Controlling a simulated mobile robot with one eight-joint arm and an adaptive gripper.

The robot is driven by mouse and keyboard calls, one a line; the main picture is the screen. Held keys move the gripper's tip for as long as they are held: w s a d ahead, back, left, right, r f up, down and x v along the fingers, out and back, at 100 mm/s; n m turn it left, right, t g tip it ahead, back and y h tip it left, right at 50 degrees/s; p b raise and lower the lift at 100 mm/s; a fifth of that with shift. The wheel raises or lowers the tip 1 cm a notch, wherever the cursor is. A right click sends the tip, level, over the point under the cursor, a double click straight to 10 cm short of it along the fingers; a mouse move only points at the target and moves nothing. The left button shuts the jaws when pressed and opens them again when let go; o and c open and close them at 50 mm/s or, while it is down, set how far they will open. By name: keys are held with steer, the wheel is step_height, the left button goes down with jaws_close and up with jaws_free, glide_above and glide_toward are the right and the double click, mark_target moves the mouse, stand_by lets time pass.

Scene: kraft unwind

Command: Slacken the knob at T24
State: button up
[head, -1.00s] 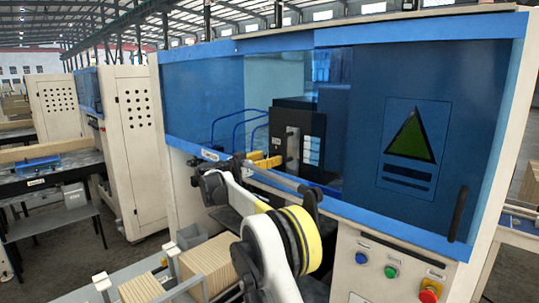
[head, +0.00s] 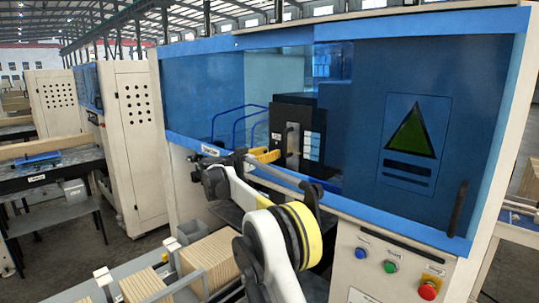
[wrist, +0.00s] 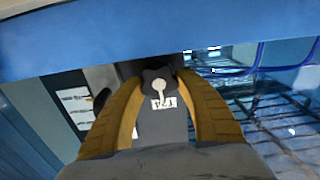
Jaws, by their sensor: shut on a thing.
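The dark knob (wrist: 153,75) shows in the wrist view, with a pale round spot and a stem-like pointer mark on its face. A small white label (wrist: 163,103) sits just below it in the picture; its print is too blurred to read surely. The two yellow-brown fingers of my gripper (wrist: 159,82) are on either side of the knob and shut on it. In the head view my gripper (head: 272,156) reaches through the machine's window opening to the dark unit (head: 288,115). The knob is hidden in that view.
A blue machine front frame (head: 350,205) runs below the opening, close under my arm. A blue door (head: 410,120) with a green triangle is at the right. Buttons (head: 391,266) sit below it. Stacked boards (head: 210,262) stand at the lower left. Blue tubing (wrist: 290,58) passes near the gripper.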

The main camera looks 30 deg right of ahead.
steer(key=n+b, duration=0.1)
steer(key=n, duration=0.1)
steer(key=shift+f+n, duration=0.1)
steer(key=shift+n, duration=0.2)
steer(key=shift+w+n+b, duration=0.15)
steer(key=shift+n+b, duration=0.55)
steer(key=shift+n, duration=0.7)
steer(key=o, duration=1.1)
steer(key=shift+c, duration=0.2)
steer(key=shift+o, duration=0.8)
steer(key=shift+d, duration=0.1)
steer(key=v, duration=1.2)
